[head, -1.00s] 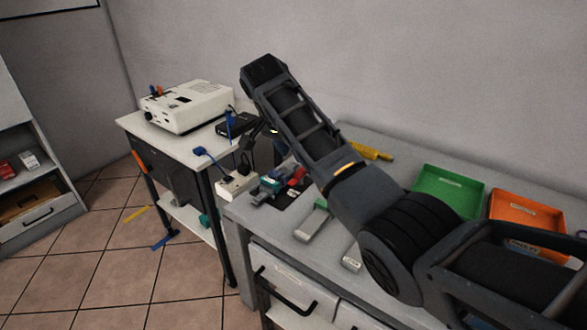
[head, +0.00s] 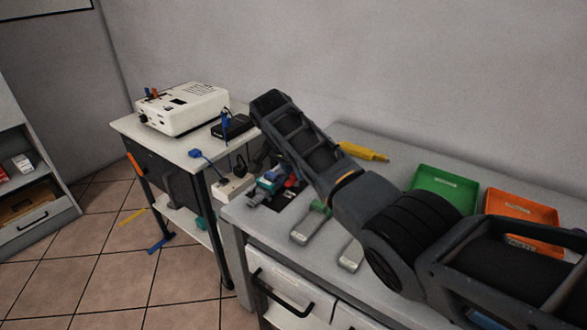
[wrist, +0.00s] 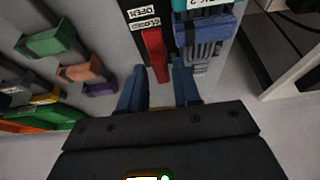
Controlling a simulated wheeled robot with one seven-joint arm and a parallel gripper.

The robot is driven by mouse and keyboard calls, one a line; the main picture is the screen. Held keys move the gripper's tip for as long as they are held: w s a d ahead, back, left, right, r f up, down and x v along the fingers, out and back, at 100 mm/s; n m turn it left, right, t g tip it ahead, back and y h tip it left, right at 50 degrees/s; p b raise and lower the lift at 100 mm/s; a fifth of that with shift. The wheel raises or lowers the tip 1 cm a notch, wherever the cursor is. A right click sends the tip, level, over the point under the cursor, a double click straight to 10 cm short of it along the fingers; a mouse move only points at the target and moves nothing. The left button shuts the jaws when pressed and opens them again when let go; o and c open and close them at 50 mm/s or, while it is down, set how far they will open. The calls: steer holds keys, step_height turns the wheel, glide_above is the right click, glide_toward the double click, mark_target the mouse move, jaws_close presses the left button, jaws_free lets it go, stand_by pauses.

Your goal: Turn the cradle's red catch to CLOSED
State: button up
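The red catch (wrist: 154,54) lies lengthwise near the top middle of the wrist view, on a black plate (wrist: 133,6) with OPEN and CLOSED labels (wrist: 146,23) at its far end. Its near end lies between the tips of my gripper (wrist: 159,80), whose two blue fingers are apart, with a gap to the catch on each side. I cannot tell whether either finger touches it. The cradle, with a blue and teal piece (wrist: 205,22) in it, is just right of the catch. In the head view the red catch (head: 291,181) is partly hidden by my arm.
A white power strip (head: 233,187) is left of the cradle. A white device (head: 183,108) stands on the side table. Green (head: 445,187) and orange (head: 522,216) trays are at the right of the bench. A yellow tool (head: 362,151) lies behind my arm.

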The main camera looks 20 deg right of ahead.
jaws_close()
